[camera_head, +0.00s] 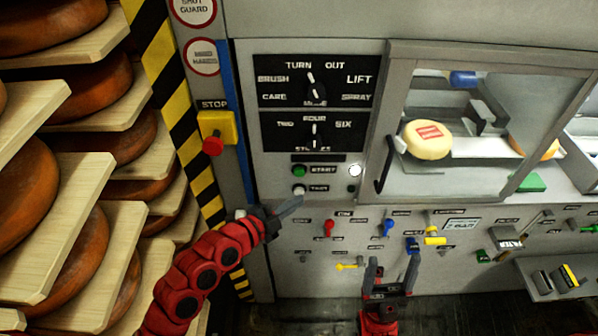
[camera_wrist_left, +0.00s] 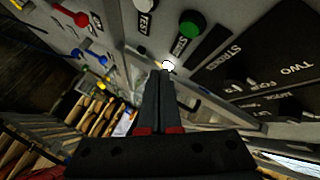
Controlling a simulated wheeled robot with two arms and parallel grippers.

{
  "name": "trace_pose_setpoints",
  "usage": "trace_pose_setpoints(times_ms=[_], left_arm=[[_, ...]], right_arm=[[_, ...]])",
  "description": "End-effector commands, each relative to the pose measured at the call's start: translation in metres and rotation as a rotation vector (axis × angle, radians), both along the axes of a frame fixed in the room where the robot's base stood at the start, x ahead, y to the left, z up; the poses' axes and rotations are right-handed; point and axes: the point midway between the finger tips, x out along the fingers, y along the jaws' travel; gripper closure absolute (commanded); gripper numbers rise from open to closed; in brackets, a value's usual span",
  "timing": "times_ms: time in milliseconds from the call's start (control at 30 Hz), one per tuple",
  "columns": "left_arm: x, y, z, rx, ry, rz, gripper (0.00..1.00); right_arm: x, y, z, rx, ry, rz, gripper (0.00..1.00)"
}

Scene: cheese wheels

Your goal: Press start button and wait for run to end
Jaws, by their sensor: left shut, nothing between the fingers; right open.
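The green start button (camera_head: 299,171) sits on the grey control panel, left of its START label. It also shows in the left wrist view (camera_wrist_left: 191,28), up and to the right of my fingertips. Below it is a pale test button (camera_head: 299,190). A round white lamp (camera_head: 354,171) glows at the right of the labels; a bright white spot shows at my fingertips in the left wrist view. My left gripper (camera_head: 298,202) is shut and empty, just below the test button in the head view. My right gripper (camera_head: 392,270) is open and empty, lower right, before the valve panel.
A red stop button (camera_head: 213,145) on a yellow box is left of the panel. Two rotary knobs (camera_head: 316,88) are above the start button. A windowed door (camera_head: 455,130) shows a cheese wheel (camera_head: 428,140). Shelves of cheese (camera_head: 100,230) crowd the left; coloured valves (camera_head: 388,228) are below.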

Motion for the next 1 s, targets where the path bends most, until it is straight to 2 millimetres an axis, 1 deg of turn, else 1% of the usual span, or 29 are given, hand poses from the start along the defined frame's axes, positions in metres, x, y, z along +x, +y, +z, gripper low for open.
trace_pose_setpoints(times_ms=[33, 167, 200, 233, 267, 400, 600, 1000], left_arm=[[0.009, 0.0, 0.002, -0.001, 0.003, 0.001, 1.0], [0.027, 0.0, 0.001, -0.001, 0.003, 0.001, 1.0], [0.033, 0.0, -0.001, -0.002, 0.002, 0.002, 1.0], [0.037, 0.0, -0.005, -0.003, -0.003, 0.003, 1.0], [0.04, 0.0, -0.006, -0.003, -0.004, 0.003, 1.0], [0.05, 0.0, -0.003, -0.004, -0.004, 0.001, 1.0], [0.057, 0.0, -0.001, -0.001, 0.0, 0.001, 1.0], [0.057, 0.0, 0.0, -0.002, 0.001, 0.001, 1.0]], right_arm=[[0.0, 0.0, 0.003, 0.0, 0.0, 0.0, 0.26], [0.0, 0.0, 0.006, 0.0, 0.0, 0.0, 0.26], [0.0, 0.0, 0.003, 0.0, 0.0, 0.0, 0.26], [0.0, 0.0, -0.008, 0.0, -0.001, 0.0, 0.26], [0.0, 0.0, -0.012, 0.0, 0.0, 0.0, 0.26], [0.0, 0.0, -0.023, 0.0, 0.0, 0.0, 0.26], [0.0, 0.0, -0.027, 0.0, 0.0, 0.0, 0.26], [0.0, 0.0, -0.026, 0.0, 0.0, 0.0, 0.26]])
